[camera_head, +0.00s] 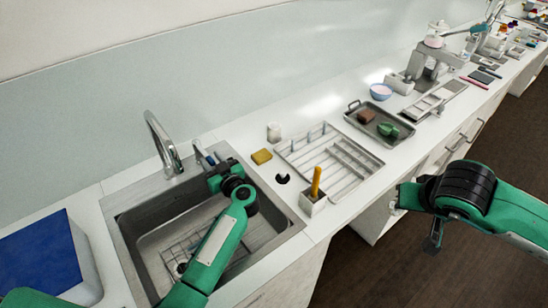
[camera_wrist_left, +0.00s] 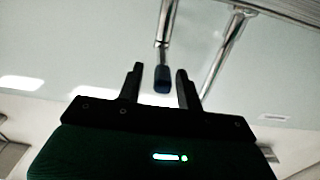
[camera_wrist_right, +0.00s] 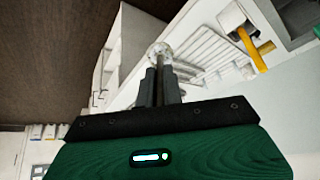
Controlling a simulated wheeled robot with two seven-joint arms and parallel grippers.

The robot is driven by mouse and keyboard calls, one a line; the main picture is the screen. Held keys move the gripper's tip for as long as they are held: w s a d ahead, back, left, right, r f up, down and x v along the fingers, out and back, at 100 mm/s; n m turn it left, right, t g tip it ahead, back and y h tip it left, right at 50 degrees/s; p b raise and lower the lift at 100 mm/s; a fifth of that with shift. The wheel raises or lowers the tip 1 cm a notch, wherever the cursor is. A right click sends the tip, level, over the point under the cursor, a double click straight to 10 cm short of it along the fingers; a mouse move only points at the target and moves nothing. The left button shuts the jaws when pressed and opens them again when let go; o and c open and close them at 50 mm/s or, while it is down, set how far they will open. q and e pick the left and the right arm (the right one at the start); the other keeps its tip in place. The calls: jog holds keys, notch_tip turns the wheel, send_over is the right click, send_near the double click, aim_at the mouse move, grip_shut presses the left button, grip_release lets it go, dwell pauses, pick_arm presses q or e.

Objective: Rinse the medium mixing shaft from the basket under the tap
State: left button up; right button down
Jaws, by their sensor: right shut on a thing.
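The chrome tap (camera_head: 160,140) stands behind the sink; its spout also shows in the left wrist view (camera_wrist_left: 226,50). A lever with a dark blue tip (camera_wrist_left: 163,78) hangs beside it. My left gripper (camera_wrist_left: 159,85) is open at the lever, whose tip appears between the fingers with gaps on both sides. My right gripper (camera_wrist_right: 159,88) is shut on a thin grey mixing shaft with a pale round head (camera_wrist_right: 160,52). Its size cannot be told. In the head view my right arm is at the right, over the aisle by the counter front. A wire basket (camera_head: 172,255) lies in the sink.
The sink (camera_head: 120,232) has a steel rim. Right of it are a yellow sponge (camera_head: 262,156), a caddy with an orange handle (camera_head: 315,185), a drying rack (camera_head: 345,165) and a tray (camera_head: 402,134). A blue-topped box (camera_head: 45,255) stands at left. Floor is open along the counter.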

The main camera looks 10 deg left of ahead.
pick_arm(q)
jog(key=shift+w+a+r, duration=0.1)
jog(key=shift+w+a, duration=0.25)
jog(key=shift+a, duration=0.25)
grip_shut()
jog(key=shift+w+d+n+g+y+p, duration=0.15)
jog(key=shift+w+d+n+g+y, duration=0.2)
jog(key=shift+n+g+y, duration=0.3)
jog(key=shift+w+d+n+g+y+p, duration=0.15)
jog(key=shift+w+d+n+g+y, duration=0.2)
jog(key=shift+g, duration=0.4)
jog(key=shift+a, duration=0.15)
